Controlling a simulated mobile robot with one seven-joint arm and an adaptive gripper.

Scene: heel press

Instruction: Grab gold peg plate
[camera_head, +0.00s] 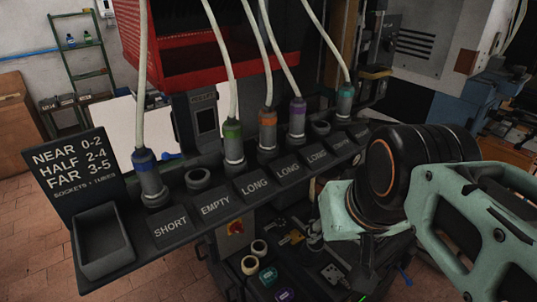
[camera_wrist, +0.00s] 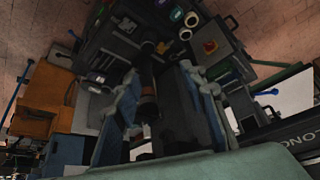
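The gold peg plate (camera_head: 292,237) looks like a small yellow piece on the dark lower surface below the labelled panel; it is small and dim, so its details are unclear. In the wrist view a small gold piece (camera_wrist: 163,47), which looks like the same plate, lies beyond the fingertips. My gripper (camera_wrist: 161,76) shows there with its two fingers wide apart and nothing clearly held between them. The gold piece is ahead of the fingers, apart from them. In the head view my arm fills the lower right, and the fingers are mostly hidden behind it.
A grey metal plate (camera_head: 334,276) and several coloured rings, one of them green (camera_head: 268,277), lie near the gold plate. Above is a labelled socket panel (camera_head: 214,205) with upright tubes. A red switch (camera_head: 236,228) sits under it. A grey bin (camera_head: 103,243) is at left.

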